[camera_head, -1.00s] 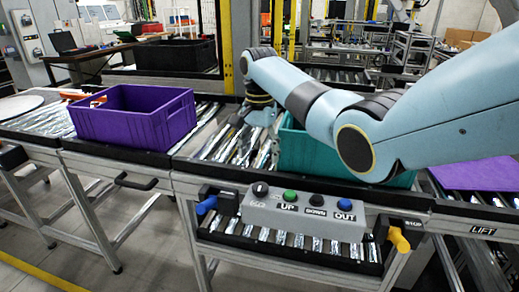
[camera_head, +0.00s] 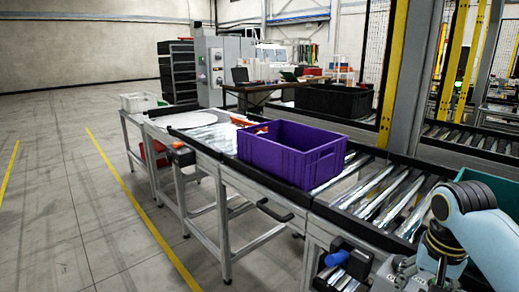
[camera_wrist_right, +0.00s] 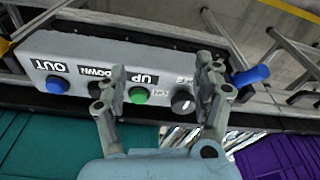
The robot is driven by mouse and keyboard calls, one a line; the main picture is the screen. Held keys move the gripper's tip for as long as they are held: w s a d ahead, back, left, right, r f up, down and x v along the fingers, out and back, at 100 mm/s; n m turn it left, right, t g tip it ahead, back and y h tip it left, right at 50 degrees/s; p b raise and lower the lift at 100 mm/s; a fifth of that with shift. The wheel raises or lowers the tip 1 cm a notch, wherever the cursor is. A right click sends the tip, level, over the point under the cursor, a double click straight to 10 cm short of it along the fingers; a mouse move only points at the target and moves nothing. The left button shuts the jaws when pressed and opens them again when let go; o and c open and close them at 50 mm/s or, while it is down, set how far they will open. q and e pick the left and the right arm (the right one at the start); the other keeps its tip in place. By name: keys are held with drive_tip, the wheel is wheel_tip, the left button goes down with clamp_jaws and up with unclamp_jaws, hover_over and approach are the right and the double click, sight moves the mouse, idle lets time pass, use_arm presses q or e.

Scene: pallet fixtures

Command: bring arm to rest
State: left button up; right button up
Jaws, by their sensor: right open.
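My right arm (camera_head: 484,235) comes in at the lower right of the head view. Its gripper (camera_head: 408,278) is partly cut off by the bottom edge there. In the right wrist view, the right gripper (camera_wrist_right: 158,100) is open and empty, with its fingers apart over the grey control box (camera_wrist_right: 112,72). The box carries a blue OUT button (camera_wrist_right: 58,85), a green UP button (camera_wrist_right: 138,95) and a black knob (camera_wrist_right: 183,102). I cannot tell if a finger touches the box. My left gripper is in neither current view.
A purple crate (camera_head: 268,157) stands on the roller conveyor (camera_head: 375,195). A teal crate (camera_head: 492,187) is at the right, partly behind my arm. A blue handle (camera_head: 337,258) sticks out at the front edge. The floor (camera_head: 80,215) at left is clear.

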drive_tip(key=s+a+r+n+t, duration=0.1)
drive_tip(key=s+a+r+n, duration=0.15)
drive_tip(key=s, duration=0.55)
drive_tip(key=s+a+r+n, duration=0.1)
drive_tip(key=s+n, duration=0.2)
drive_tip(key=s, duration=0.4)
drive_tip(key=s+a+r+n+t, duration=0.1)
drive_tip(key=s+a+r+n, duration=0.15)
drive_tip(key=s, duration=0.55)
drive_tip(key=s+d+f+g+b, duration=0.2)
drive_tip(key=f+b, duration=0.7)
drive_tip(key=f, duration=2.6)
drive_tip(key=s+d+f+b, duration=0.1)
drive_tip(key=s+f+b, duration=0.2)
drive_tip(key=s+f, duration=0.6)
drive_tip(key=s+d+f+b, duration=0.1)
drive_tip(key=s+f+b, duration=0.3)
drive_tip(key=s+f, duration=0.5)
wheel_tip(320, 180, down, 6)
drive_tip(key=shift+s+d+r, duration=0.1)
drive_tip(key=shift+s+d, duration=0.05)
drive_tip(key=shift+s, duration=0.25)
